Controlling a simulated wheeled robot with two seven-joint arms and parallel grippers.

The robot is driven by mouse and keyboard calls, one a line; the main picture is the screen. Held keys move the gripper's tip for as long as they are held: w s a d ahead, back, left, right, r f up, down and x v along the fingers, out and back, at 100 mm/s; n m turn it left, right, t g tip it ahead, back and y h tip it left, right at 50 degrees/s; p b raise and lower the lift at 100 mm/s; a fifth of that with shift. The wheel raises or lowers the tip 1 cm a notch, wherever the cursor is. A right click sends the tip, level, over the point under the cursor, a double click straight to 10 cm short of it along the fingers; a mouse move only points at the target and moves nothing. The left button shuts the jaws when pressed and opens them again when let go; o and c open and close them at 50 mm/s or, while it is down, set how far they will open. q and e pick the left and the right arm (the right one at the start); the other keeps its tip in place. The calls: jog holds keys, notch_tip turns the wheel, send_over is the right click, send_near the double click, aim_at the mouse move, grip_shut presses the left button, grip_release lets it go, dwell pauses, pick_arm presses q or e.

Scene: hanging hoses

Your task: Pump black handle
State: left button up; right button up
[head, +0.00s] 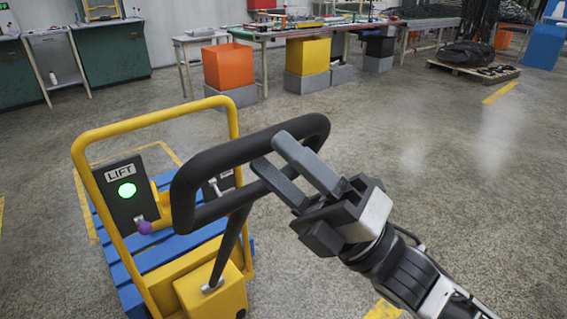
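The black handle (222,153) is a thick loop on a dark shaft (231,245) that rises from a yellow housing (212,291) on the yellow-framed lift cart. The shaft leans up and to the right. My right gripper (272,157) comes in from the lower right, with its two fingers apart and their tips overlapping the loop's upper bar. I cannot tell whether the fingers touch the bar. The fingers hide part of the loop. My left gripper is not in view.
A LIFT panel (123,190) with a lit green light and a purple-knobbed lever (145,227) is on the cart's yellow frame (160,123). A blue pallet (172,252) lies under it. Workbenches and orange and yellow bins stand far back.

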dwell(0.4)
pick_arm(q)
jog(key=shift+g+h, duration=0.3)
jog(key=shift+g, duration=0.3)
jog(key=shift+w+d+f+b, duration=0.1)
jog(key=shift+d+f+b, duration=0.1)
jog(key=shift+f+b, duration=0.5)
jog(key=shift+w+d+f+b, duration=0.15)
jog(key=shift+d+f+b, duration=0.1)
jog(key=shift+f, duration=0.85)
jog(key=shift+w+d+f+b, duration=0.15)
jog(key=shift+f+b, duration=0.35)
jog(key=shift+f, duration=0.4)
pick_arm(e)
jog(key=v, duration=1.6)
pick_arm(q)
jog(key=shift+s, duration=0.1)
